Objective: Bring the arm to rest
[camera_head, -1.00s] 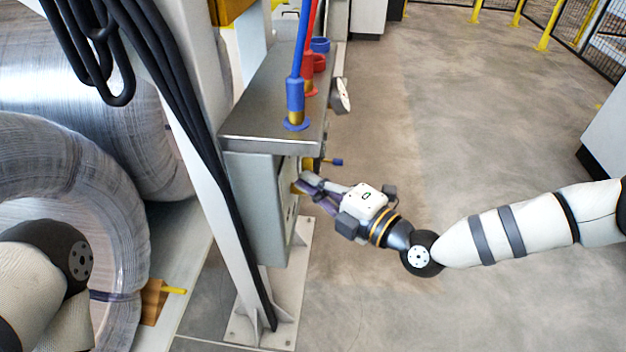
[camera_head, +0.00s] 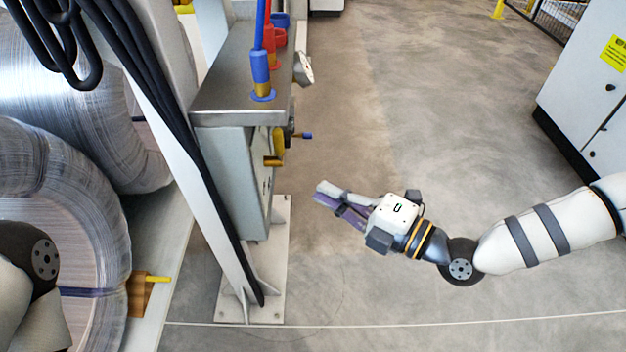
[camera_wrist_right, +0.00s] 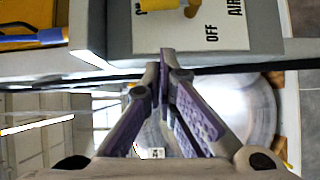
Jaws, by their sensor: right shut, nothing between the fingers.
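My right gripper (camera_head: 320,191) is shut and empty, in the open to the right of the grey control box (camera_head: 238,180) in the head view. A clear gap lies between its fingertips and the box. In the right wrist view its purple-padded fingers (camera_wrist_right: 167,62) meet at the tips. Beyond them is the box face with "OFF" and "AIR" lettering (camera_wrist_right: 212,32) and a yellow handle (camera_wrist_right: 170,5). Part of my left arm shows at the lower left of the head view; its gripper is out of view.
Large wrapped coils (camera_head: 75,190) stand at the left. A slanted post (camera_head: 185,150) with black cables and a bolted base plate (camera_head: 255,300) stands beside the box. Blue and red hose fittings (camera_head: 261,75) top the box. A white cabinet (camera_head: 590,90) is at the right. The floor between is clear.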

